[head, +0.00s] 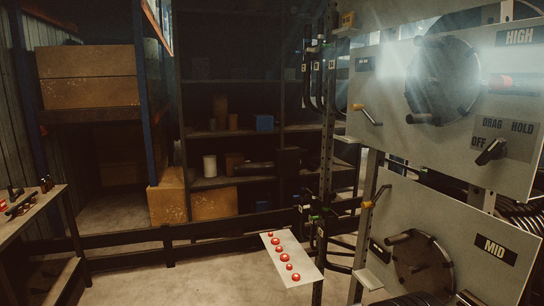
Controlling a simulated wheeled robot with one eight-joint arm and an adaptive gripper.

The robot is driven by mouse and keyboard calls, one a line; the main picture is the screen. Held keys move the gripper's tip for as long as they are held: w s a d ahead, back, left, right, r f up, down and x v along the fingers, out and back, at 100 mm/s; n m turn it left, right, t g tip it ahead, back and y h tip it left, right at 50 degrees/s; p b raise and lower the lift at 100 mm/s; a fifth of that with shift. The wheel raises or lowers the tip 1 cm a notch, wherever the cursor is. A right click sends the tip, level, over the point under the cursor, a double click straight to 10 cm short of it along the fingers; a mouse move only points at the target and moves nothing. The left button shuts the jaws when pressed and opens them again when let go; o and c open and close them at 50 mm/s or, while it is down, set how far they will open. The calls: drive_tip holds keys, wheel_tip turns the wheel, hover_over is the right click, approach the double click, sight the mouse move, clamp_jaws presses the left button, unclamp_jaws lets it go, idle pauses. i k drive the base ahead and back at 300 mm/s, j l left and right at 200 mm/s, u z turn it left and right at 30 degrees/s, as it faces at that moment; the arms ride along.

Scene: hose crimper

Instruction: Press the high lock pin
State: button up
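The panel marked HIGH (390,85) is at the upper right in the head view. It carries a large dark round wheel (440,80) with a crank handle. A lever with a yellow grip (358,107) sticks out at the panel's left edge. I cannot tell for certain which part is the lock pin. A rotary knob (490,151) with OFF, DRAG and HOLD marks is at the lower right. My gripper is not in view.
Below is a panel marked MID (460,225) with its own wheel (423,268). A pale plate with several red buttons (295,262) stands left of it. A dark rail (215,232) crosses before shelves (235,130). A workbench (30,215) is at left. Floor between is clear.

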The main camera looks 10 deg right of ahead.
sight(498, 83)
drive_tip(key=z, duration=1.25)
